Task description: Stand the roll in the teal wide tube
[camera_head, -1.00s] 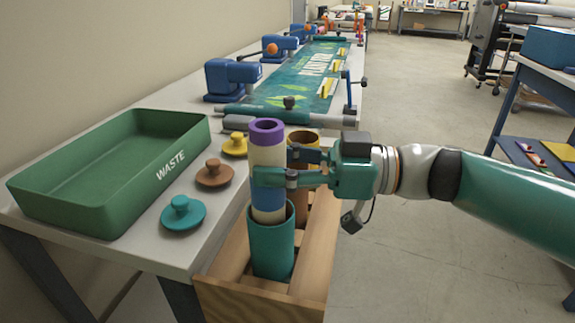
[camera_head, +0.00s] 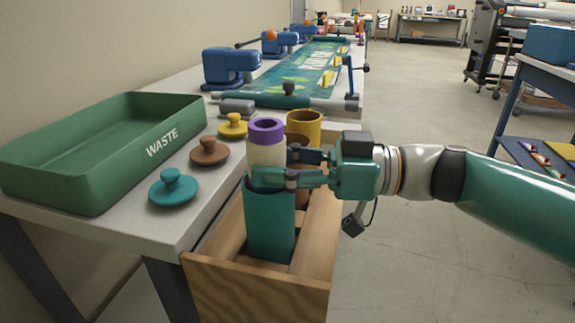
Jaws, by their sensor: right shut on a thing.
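The roll (camera_head: 266,146) is white with a purple end on top. It stands upright with its lower part inside the teal wide tube (camera_head: 270,222), which hides that part. My right gripper (camera_head: 270,178) is shut on the roll near the tube's rim. The tube stands in a wooden crate (camera_head: 258,290). Its teal lid (camera_head: 173,187) lies on the table to the left. My left gripper is not in view.
A brown tube (camera_head: 299,142) and a yellow tube (camera_head: 305,122) stand behind in the crate. Brown (camera_head: 209,152) and yellow (camera_head: 232,126) lids and a green waste tray (camera_head: 75,192) are on the table. The laminator bed (camera_head: 310,75) lies beyond.

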